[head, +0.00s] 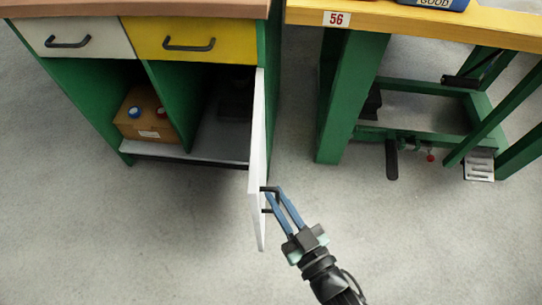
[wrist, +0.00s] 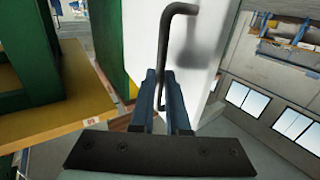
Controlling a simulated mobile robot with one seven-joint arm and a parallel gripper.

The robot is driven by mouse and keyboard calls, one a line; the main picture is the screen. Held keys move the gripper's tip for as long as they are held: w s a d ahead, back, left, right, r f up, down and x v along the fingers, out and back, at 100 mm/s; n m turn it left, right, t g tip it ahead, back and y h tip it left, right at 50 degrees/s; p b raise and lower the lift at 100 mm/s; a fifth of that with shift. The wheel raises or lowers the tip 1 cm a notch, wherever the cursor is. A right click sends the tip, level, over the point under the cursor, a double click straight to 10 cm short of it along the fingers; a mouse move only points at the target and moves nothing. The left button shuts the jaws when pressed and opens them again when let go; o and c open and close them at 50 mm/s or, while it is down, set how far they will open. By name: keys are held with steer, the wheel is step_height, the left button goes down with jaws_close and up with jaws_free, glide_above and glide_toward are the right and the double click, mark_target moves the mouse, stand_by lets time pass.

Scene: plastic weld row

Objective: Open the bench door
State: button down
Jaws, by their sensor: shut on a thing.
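The bench door (head: 256,165) is a white panel on the right side of the green bench cabinet (head: 170,115). It stands swung well out, seen nearly edge-on, and the compartment behind it is exposed. Its dark bar handle (head: 266,200) is on the door's right face near the free edge. My gripper (head: 275,200) has blue fingers and is shut on the handle. In the wrist view the handle (wrist: 164,50) runs down between the two fingers (wrist: 160,95), with the white door (wrist: 200,60) behind it.
White (head: 75,37) and yellow (head: 190,40) drawers are above, both shut. A green-legged bench (head: 350,95) marked 56 stands to the right. The floor in front is clear.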

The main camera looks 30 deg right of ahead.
steer(key=shift+w+d+r, duration=0.1)
steer(key=shift+d+r, duration=0.1)
steer(key=shift+r, duration=0.15)
steer(key=c, duration=0.9)
jaws_free()
steer(key=shift+f, duration=0.3)
steer(key=shift+s, duration=0.2)
steer(key=s+p, duration=0.4)
steer(key=s, duration=0.8)
steer(key=shift+s, duration=0.4)
